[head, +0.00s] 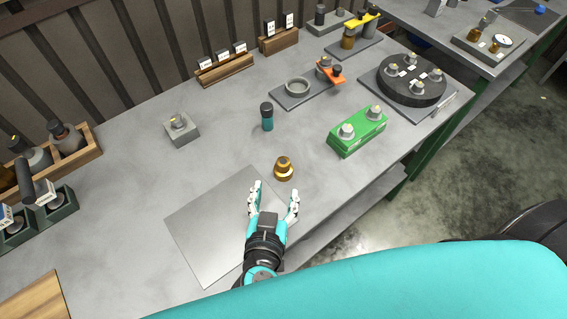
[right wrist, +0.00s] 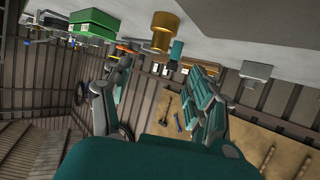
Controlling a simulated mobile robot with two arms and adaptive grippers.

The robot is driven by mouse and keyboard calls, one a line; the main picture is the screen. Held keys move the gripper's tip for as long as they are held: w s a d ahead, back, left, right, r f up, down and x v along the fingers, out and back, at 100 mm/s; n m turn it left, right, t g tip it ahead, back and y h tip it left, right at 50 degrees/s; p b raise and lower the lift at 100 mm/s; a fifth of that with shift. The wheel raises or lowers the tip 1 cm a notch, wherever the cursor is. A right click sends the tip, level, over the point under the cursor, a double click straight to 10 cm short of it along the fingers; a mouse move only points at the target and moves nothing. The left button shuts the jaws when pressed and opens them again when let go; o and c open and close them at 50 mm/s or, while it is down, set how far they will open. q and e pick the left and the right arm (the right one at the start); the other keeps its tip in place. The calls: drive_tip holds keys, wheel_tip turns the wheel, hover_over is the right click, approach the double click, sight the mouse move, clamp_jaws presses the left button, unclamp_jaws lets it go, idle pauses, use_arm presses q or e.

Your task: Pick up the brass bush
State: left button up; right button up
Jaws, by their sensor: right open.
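The brass bush (head: 284,169) is a stepped golden piece standing upright on the grey table, just past the light grey sheet. It also shows in the right wrist view, near the top (right wrist: 164,32), between and beyond the fingers. My right gripper (head: 273,193) is open and empty, with its fingers pointing at the bush from the near side. The bush stands a little beyond the fingertips; I cannot tell the exact gap. My left gripper is not in view.
A teal cylinder with a dark cap (head: 267,117) stands behind the bush. A green block with grey knobs (head: 357,132) lies to the right. A grey block (head: 181,129) stands further left. The light grey sheet (head: 205,230) is bare, and the table's front edge is close by.

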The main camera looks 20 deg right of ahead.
sight(283, 164)
drive_tip(key=p+x, duration=0.1)
drive_tip(key=x, duration=0.5)
drive_tip(key=shift+w+d+f+p, duration=0.1)
drive_tip(key=shift+w+d+p, duration=0.05)
drive_tip(key=shift+w+p, duration=0.25)
drive_tip(key=shift+w+d+f, duration=0.2)
drive_tip(key=shift+w, duration=0.1)
drive_tip(key=shift+w+d+p, duration=0.2)
drive_tip(key=shift+w+p, duration=0.1)
drive_tip(key=shift+p, duration=0.15)
drive_tip(key=p+x, duration=0.1)
drive_tip(key=x, duration=0.2)
drive_tip(key=shift+w+d+f+p, duration=0.2)
drive_tip(key=shift+w+p, duration=0.1)
drive_tip(key=shift+p, duration=0.05)
drive_tip(key=shift+w+d+f, duration=0.15)
drive_tip(key=shift+w+f, duration=0.15)
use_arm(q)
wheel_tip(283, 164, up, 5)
use_arm(e)
drive_tip(key=shift+s, duration=0.1)
drive_tip(key=shift+c, duration=1.3)
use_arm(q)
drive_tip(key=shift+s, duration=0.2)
use_arm(e)
clamp_jaws()
